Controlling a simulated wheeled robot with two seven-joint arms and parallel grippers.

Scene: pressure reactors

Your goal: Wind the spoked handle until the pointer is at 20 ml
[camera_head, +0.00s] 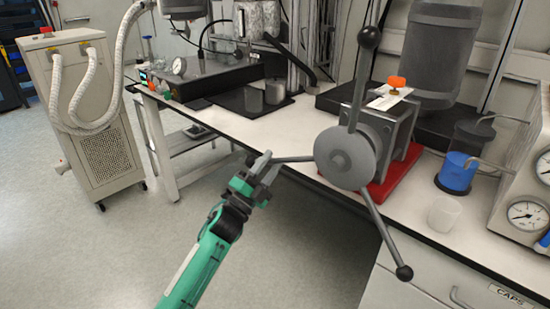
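The spoked handle (345,158) is a grey hub with three spokes on the front of a grey block. One spoke points up and one to the lower right, each ending in a dark ball. The third points left, and its end is hidden at my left gripper (266,167). The gripper's fingers appear closed around that end. A white scale plate (388,98) with an orange piece (397,82) lies on top of the block. Its markings and the pointer's reading are too small to make out. My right gripper is not in view.
The block stands on a red base (385,187) near the bench's front edge. A hose cart (85,115) stands far left. The floor in front is clear.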

